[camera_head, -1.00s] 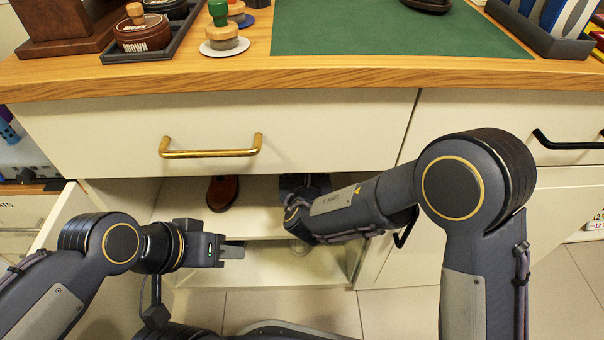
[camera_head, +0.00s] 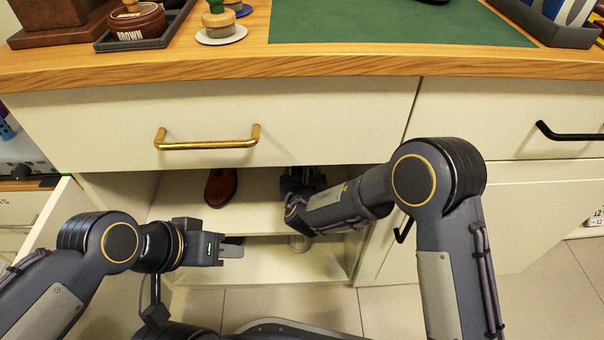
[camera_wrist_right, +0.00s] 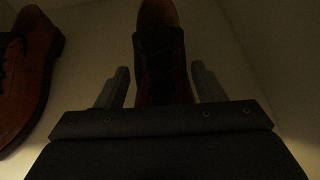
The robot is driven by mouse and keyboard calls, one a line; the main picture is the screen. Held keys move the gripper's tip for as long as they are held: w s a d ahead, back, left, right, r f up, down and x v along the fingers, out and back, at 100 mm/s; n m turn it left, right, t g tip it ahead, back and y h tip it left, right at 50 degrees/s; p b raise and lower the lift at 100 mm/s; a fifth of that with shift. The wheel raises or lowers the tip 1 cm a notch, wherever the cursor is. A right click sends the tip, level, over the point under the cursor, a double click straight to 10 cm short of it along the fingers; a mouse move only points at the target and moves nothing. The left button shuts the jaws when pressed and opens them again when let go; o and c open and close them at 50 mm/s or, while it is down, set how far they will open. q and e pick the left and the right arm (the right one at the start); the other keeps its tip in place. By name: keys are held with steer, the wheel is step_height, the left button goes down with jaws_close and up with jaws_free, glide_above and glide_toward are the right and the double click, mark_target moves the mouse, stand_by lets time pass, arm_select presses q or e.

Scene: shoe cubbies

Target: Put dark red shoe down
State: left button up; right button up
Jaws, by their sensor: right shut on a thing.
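The dark red shoe (camera_wrist_right: 162,55) with dark laces is in the right wrist view, between the two fingers of my right gripper (camera_wrist_right: 160,85), which is shut on it. The picture is dark, so I cannot tell whether its sole touches the shelf. In the head view my right gripper (camera_head: 298,182) reaches into the open cubby, and the shoe it holds is hidden there. A brown shoe (camera_head: 221,186) stands on the same shelf to the left; it also shows in the right wrist view (camera_wrist_right: 22,75). My left gripper (camera_head: 232,247) is in front of the lower compartment, apart from the shoes.
The cubby shelf (camera_head: 185,205) has a lower compartment below it. A closed drawer with a brass handle (camera_head: 207,143) is above. An open door (camera_head: 62,215) stands at the left. The wooden counter (camera_head: 330,62) holds a green mat (camera_head: 390,24) and a polish tin (camera_head: 137,22).

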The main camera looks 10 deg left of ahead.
steer(key=shift+f, duration=0.1)
steer(key=o, duration=1.3)
steer(key=p+v, duration=0.3)
steer(key=v, duration=0.7)
steer(key=shift+s+r, duration=0.25)
steer(key=shift+r, duration=0.1)
steer(key=shift+s+d+r, duration=0.2)
steer(key=shift+s+d, duration=0.05)
steer(key=shift+s, duration=0.4)
steer(key=shift+s, duration=0.1)
